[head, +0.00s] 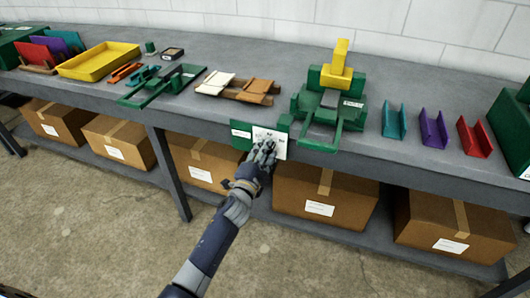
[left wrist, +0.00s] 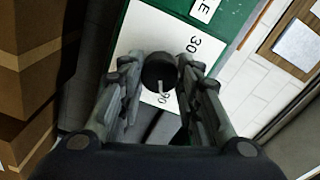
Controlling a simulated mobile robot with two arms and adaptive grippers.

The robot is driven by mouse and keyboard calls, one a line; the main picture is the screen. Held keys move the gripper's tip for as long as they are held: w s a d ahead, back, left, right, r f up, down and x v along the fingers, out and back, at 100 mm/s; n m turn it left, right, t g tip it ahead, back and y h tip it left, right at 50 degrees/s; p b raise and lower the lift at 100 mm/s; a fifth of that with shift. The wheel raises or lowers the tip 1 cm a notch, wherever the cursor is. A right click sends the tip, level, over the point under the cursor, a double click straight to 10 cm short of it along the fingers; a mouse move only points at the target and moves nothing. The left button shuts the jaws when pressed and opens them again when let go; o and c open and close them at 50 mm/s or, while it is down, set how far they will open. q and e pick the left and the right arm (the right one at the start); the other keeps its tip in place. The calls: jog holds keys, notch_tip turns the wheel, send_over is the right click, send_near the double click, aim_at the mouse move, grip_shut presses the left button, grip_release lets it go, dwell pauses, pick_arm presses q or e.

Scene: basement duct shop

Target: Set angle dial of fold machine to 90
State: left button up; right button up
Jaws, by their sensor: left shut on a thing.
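The angle dial is a black round knob (left wrist: 158,72) on a white scale card (head: 280,140), fixed to a green panel (head: 241,134) at the bench's front edge. My left gripper (head: 266,148) covers the knob in the head view. In the left wrist view its fingers (left wrist: 160,78) are shut on the knob from both sides. A white pointer line on the knob points towards the printed 90; a 30 shows to its upper right. A green machine (head: 302,105) with a yellow block (head: 336,78) stands on the bench right of the panel. My right gripper is out of view.
The grey bench (head: 383,92) holds a yellow tray (head: 100,60), a green tool (head: 165,85), brown wooden pieces (head: 257,88) and teal, purple and red channels (head: 472,138). Cardboard boxes (head: 325,196) sit on the shelf below. The floor in front is clear.

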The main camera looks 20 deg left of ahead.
pick_arm(q)
jog(key=o, duration=1.1)
jog(key=shift+d, duration=0.1)
jog(key=s, duration=1.2)
jog(key=shift+a, duration=0.3)
